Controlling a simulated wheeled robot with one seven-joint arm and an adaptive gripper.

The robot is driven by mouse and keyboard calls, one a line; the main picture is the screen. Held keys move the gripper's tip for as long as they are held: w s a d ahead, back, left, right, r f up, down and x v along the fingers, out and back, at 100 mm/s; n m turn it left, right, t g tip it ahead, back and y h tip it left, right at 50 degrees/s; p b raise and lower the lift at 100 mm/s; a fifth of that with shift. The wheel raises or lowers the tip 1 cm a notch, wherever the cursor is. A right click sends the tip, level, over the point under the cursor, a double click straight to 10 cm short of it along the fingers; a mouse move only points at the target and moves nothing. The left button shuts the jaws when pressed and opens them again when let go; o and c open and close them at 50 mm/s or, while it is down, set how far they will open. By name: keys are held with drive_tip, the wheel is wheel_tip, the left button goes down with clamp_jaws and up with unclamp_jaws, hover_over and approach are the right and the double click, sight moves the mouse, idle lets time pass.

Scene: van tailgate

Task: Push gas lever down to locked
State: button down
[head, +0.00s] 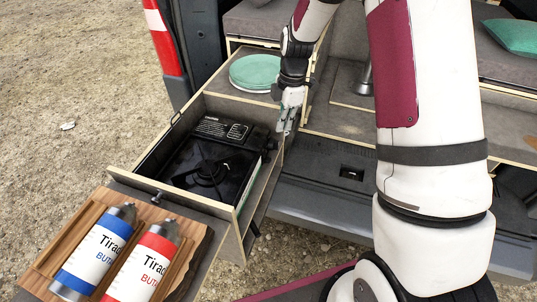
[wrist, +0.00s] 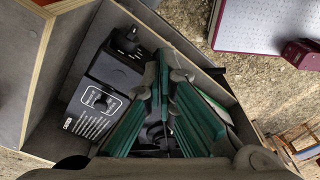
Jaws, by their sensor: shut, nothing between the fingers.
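The black gas stove (head: 190,170) sits in the pulled-out drawer (head: 150,157), with a labelled panel at its far end. My gripper (head: 285,129) points down at the drawer's right wall, beside the stove's far right corner. In the wrist view its green-padded fingers (wrist: 164,62) are shut and empty, and hide part of the stove.
A red canister (head: 151,257) and a blue canister (head: 102,245) lie on a wooden board (head: 47,268) in front of the drawer. A round green lid (head: 255,71) is behind the stove. The drawer walls stand close around the stove.

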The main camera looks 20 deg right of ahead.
drive_tip(key=shift+r, duration=0.95)
drive_tip(key=s+a+r+m+t, duration=0.1)
drive_tip(key=s+r+m, duration=0.35)
drive_tip(key=r, duration=0.45)
drive_tip(key=s+a+r+m+t, duration=0.1)
drive_tip(key=s+r+m, duration=0.4)
drive_tip(key=r, duration=0.4)
drive_tip(key=s+r+m+t, duration=0.1)
drive_tip(key=s+r+m, duration=0.2)
drive_tip(key=s, duration=0.6)
drive_tip(key=s+a+r+m+t+h, duration=0.1)
drive_tip(key=s+r+m+t, duration=0.1)
drive_tip(key=s+m, duration=0.4)
drive_tip(key=s+r, duration=0.1)
drive_tip(key=s, duration=0.3)
drive_tip(key=shift+r, duration=0.2)
drive_tip(key=shift+a, duration=0.1)
